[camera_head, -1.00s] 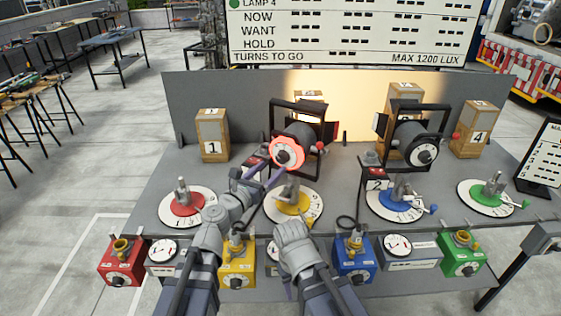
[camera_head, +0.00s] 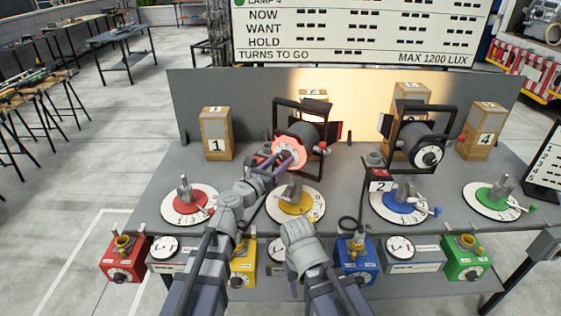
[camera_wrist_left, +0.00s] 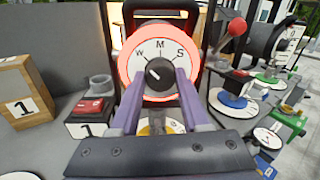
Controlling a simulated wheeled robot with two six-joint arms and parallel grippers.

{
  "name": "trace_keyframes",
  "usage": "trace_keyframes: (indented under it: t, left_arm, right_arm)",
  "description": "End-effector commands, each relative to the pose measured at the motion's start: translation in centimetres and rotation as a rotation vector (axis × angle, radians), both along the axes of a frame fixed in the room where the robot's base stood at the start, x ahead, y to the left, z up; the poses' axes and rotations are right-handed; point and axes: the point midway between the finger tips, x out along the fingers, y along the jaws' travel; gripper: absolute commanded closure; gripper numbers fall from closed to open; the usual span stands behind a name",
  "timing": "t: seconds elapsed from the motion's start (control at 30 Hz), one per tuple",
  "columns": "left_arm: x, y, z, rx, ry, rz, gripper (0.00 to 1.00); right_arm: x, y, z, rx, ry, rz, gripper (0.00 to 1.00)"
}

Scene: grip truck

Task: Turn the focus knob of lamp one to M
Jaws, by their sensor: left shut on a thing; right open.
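Lamp one (camera_head: 312,132) is a black lamp in a square yoke, with a glowing red-orange front ring and a white dial. In the left wrist view the dial (camera_wrist_left: 146,54) carries the letters W, M and S, with M at the top. My left gripper (camera_head: 283,160) has its purple fingers on either side of the black focus knob (camera_wrist_left: 159,73), shut on it. The knob's white mark seems to lean up and left, toward W; the exact angle is hard to read. My right gripper (camera_head: 298,236) is low at the table's front, empty; its fingertips are hardly visible.
A second lamp (camera_head: 420,150) stands to the right. Red (camera_head: 187,203), yellow (camera_head: 280,203), blue (camera_head: 402,203) and green (camera_head: 494,199) turntables line the table. Coloured boxes and gauges sit along the front. Numbered wooden blocks (camera_head: 215,134) stand behind. A red-topped box marked 1 (camera_wrist_left: 90,116) is beside lamp one.

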Motion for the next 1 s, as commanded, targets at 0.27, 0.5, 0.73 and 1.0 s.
trace_keyframes:
  t: [0.27,0.5,0.73,1.0]
  left_arm:
    - [-0.01,0.01,0.00,0.000,0.000,0.000,0.97]
    - [-0.02,0.00,0.01,0.003,-0.002,0.000,1.00]
    - [-0.02,0.01,0.05,0.068,-0.039,0.000,1.00]
    - [-0.02,0.00,0.09,0.250,-0.144,0.000,1.00]
  right_arm:
    - [0.00,0.00,0.00,0.000,0.000,0.000,0.50]
    - [0.00,0.00,0.01,0.000,0.000,0.000,0.50]
    - [0.00,0.00,0.13,0.000,0.000,0.000,0.50]
    - [0.00,0.00,0.41,0.000,0.000,0.000,0.50]
